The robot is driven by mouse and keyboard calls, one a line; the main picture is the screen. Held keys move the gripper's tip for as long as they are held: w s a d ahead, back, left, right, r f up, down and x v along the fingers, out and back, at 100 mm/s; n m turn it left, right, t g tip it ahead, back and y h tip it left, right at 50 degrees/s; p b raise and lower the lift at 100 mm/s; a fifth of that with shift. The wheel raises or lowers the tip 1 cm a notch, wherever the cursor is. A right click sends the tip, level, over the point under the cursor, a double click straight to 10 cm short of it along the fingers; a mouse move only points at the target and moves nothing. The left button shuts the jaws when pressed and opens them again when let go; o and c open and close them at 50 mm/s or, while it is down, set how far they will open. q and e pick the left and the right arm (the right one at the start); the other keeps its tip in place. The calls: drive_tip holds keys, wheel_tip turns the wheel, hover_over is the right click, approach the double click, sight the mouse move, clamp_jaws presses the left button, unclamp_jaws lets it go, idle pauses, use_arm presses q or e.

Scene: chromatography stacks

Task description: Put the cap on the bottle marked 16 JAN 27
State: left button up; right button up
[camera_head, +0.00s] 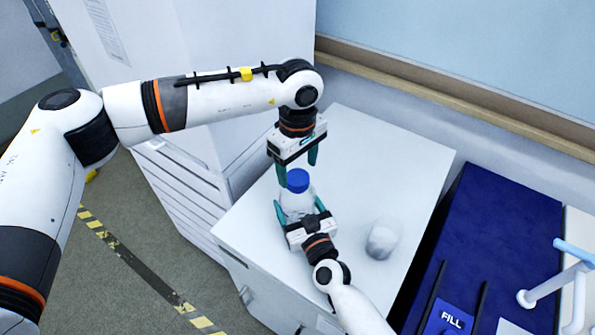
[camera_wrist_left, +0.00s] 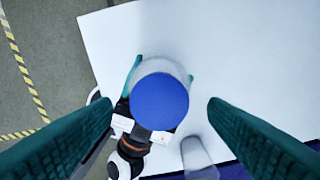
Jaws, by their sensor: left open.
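A translucent bottle (camera_head: 295,203) stands on the white cabinet top, with a blue cap (camera_head: 298,180) at its mouth. I cannot tell whether the cap is tightened, and no date label is readable. My left gripper (camera_head: 297,172) is open above the cap, its teal fingers apart. In the left wrist view the blue cap (camera_wrist_left: 159,101) shows between and beyond the left fingers, clear of both. My right gripper (camera_head: 299,208) comes from the front and has its teal fingers around the bottle's sides, apparently shut on it. The bottle (camera_wrist_left: 150,68) is mostly hidden under the cap there.
A second whitish bottle (camera_head: 383,240) stands to the right on the white top (camera_head: 385,150), with no blue cap showing. The top behind the bottles is clear.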

use_arm(q)
drive_tip(key=shift+r, duration=0.8)
drive_tip(key=shift+c, duration=0.5)
drive_tip(key=n, duration=0.2)
drive_tip(key=shift+r+n, duration=0.3)
drive_tip(key=n, duration=0.2)
drive_tip(key=r+n, duration=0.1)
drive_tip(key=n, duration=0.3)
drive_tip(key=r+n, duration=0.1)
drive_tip(key=n, duration=0.1)
drive_tip(key=shift+n, duration=0.4)
drive_tip(key=n, duration=0.4)
drive_tip(key=shift+r+n, duration=0.3)
drive_tip(key=shift+r, duration=0.1)
drive_tip(key=shift+f, duration=0.1)
